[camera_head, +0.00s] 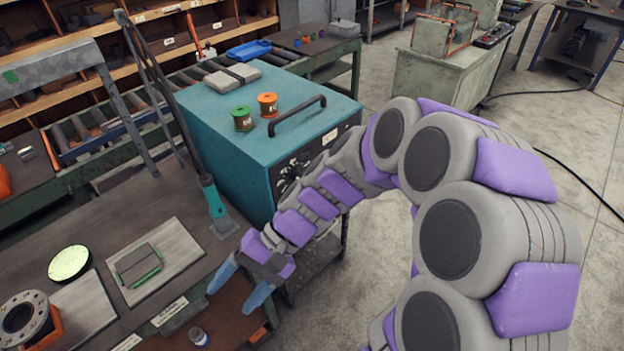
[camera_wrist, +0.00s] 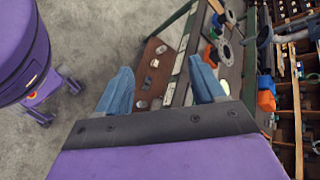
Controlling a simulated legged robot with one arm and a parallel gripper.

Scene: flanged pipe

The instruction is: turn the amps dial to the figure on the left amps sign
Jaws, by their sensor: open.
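The teal machine (camera_head: 225,140) stands right of the workbench in the head view. Its dark front panel (camera_head: 290,165) shows at a steep angle and carries small dials or marks, partly covered by my arm. I cannot tell which is the amps dial or how it is set. No amps sign or figure can be read with certainty. My gripper (camera_head: 232,298) hangs low in front of the bench and machine, its blue fingers apart and empty. In the wrist view, my gripper (camera_wrist: 160,76) points over floor and the bench's lower shelf, away from the panel.
A green spool (camera_head: 242,118), an orange spool (camera_head: 267,104) and a black handle (camera_head: 297,116) are on the machine's top. The bench holds a metal plate (camera_head: 180,245) and a round flange (camera_head: 22,318).

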